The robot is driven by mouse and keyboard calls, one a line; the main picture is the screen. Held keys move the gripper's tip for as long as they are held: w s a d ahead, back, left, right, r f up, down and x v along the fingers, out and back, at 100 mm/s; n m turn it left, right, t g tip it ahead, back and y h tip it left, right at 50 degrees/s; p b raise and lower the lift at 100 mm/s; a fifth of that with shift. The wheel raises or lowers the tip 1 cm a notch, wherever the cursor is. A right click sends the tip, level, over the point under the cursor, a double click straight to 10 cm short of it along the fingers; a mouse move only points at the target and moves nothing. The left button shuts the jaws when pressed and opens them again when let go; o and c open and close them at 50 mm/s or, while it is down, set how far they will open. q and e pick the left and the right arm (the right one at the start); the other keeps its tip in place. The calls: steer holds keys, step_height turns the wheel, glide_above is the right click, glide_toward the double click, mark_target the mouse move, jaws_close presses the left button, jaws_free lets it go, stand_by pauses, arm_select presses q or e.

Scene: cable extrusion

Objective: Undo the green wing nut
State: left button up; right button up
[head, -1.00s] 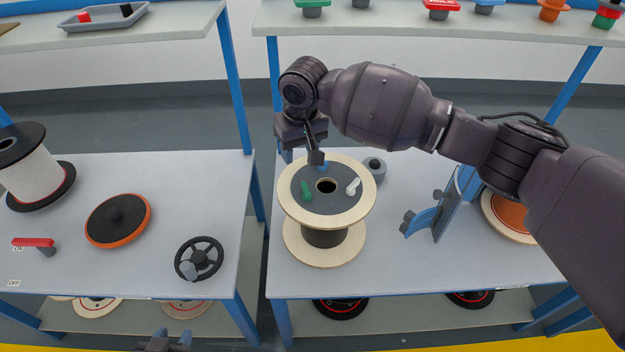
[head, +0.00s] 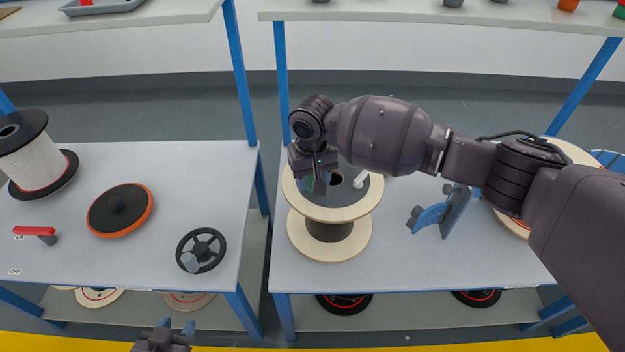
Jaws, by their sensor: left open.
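The green wing nut (head: 310,184) sits on the dark top disc of a wooden spool (head: 332,214), left of the centre hole. My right gripper (head: 319,186) points down right at the nut and covers much of it. I cannot tell whether its fingers touch the nut or are shut. A white wing nut (head: 360,180) is on the same disc, right of the hole. The blue one is hidden behind my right gripper. My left gripper (head: 165,330) shows at the bottom edge, open and empty, away from the spool.
A blue bracket-like part (head: 440,212) stands right of the spool on the right table (head: 400,262). The left table holds a black handwheel (head: 201,250), an orange-rimmed disc (head: 119,210), a red lever (head: 35,231) and a white reel (head: 38,160). A gap separates the tables.

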steer(key=shift+f, duration=0.4)
jaws_close()
